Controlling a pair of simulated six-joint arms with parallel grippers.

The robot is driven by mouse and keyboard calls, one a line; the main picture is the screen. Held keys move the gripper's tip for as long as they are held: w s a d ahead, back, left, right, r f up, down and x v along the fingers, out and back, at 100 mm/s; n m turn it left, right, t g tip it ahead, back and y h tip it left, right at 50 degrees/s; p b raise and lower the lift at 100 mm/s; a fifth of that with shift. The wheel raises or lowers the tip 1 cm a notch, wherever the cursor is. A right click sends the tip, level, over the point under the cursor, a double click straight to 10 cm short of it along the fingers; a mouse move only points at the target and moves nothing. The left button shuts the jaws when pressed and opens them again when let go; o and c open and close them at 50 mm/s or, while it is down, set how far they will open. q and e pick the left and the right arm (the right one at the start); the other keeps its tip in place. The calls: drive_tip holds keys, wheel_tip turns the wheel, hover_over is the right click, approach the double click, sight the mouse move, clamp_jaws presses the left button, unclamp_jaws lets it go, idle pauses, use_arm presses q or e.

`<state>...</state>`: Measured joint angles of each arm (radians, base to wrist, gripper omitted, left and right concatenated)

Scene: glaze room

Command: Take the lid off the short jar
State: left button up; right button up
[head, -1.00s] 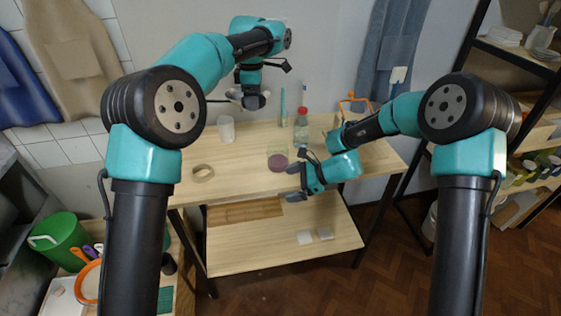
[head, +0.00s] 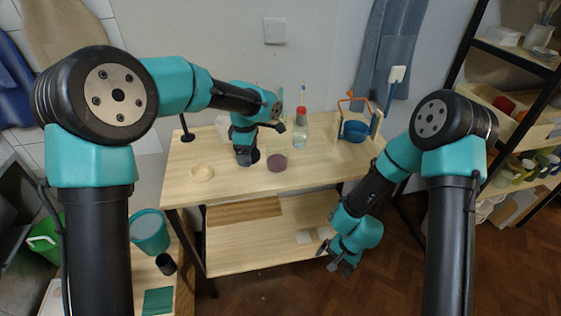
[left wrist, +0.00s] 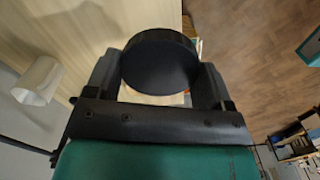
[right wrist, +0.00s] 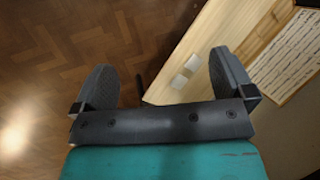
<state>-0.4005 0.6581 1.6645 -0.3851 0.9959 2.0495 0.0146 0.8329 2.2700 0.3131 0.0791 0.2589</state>
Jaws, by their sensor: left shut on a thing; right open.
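My left gripper (head: 246,158) is low over the table, left of the short glass jar (head: 277,161). It is shut on a black round lid (left wrist: 160,62), which sits between both fingers in the left wrist view; in the head view the lid is mostly hidden by the gripper. The jar stands upright, with clear walls and a purple filling, and no lid shows on it. Whether the lid touches the table I cannot tell. My right gripper (head: 343,263) is open and empty, below and in front of the table's right side.
A clear bottle with a red cap (head: 301,130) stands behind the jar. A pale ring (head: 202,173) lies at front left, a white cup (head: 222,127) behind it. A blue pot (head: 354,130) stands at back right. The table's front right is clear.

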use_arm(q)
drive_tip(key=s+f, duration=0.6)
drive_tip(key=f, duration=0.1)
drive_tip(key=shift+d+m, duration=0.2)
drive_tip(key=shift+m, duration=0.2)
use_arm(e)
drive_tip(key=s+d+f+n+t, duration=0.1)
drive_tip(key=s+d+f+n, duration=0.3)
drive_tip(key=s, duration=0.2)
drive_tip(key=shift+s+d+f+n+h, duration=0.15)
drive_tip(key=shift+s+f+n+h, duration=0.15)
drive_tip(key=shift+s+n, duration=0.1)
use_arm(q)
drive_tip(key=shift+f, duration=0.1)
drive_tip(key=w, duration=0.5)
drive_tip(key=w+a+f, duration=0.1)
drive_tip(key=w, duration=0.4)
drive_tip(key=w+a, duration=0.1)
drive_tip(key=w, duration=0.4)
drive_tip(key=shift+w+f, duration=0.15)
drive_tip(key=shift+f, duration=0.05)
drive_tip(key=shift+a, duration=0.1)
drive_tip(key=shift+w, duration=0.25)
drive_tip(key=shift+f, duration=1.8)
drive_tip(key=shift+f, duration=0.1)
